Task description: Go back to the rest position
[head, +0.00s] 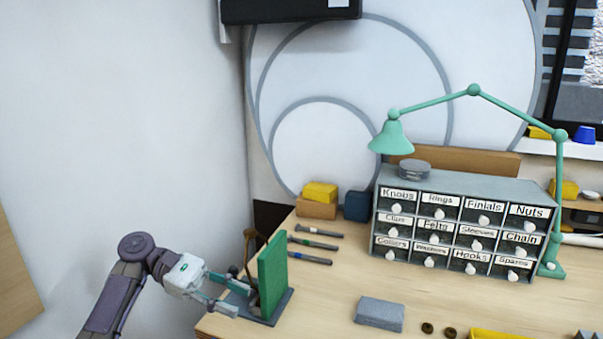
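My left gripper (241,300) is at the lower left, at the table's left edge. Its two pale teal fingers are spread apart, and I see nothing held between them. The fingertips are close to an upright green panel (273,275) on a dark base (268,316). A brown, curved part (249,250) stands behind the fingers on the panel's left side. The fingers and the panel partly hide it, and I cannot tell whether they touch it. My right gripper is not in view.
A grey drawer cabinet (459,190) with labelled drawers stands at the back right, beside a green jointed lamp (391,137). Several screwdrivers (314,243) lie behind the panel. A grey block (379,314) and small dark rings (449,333) lie in front. The table's middle (340,280) is clear.

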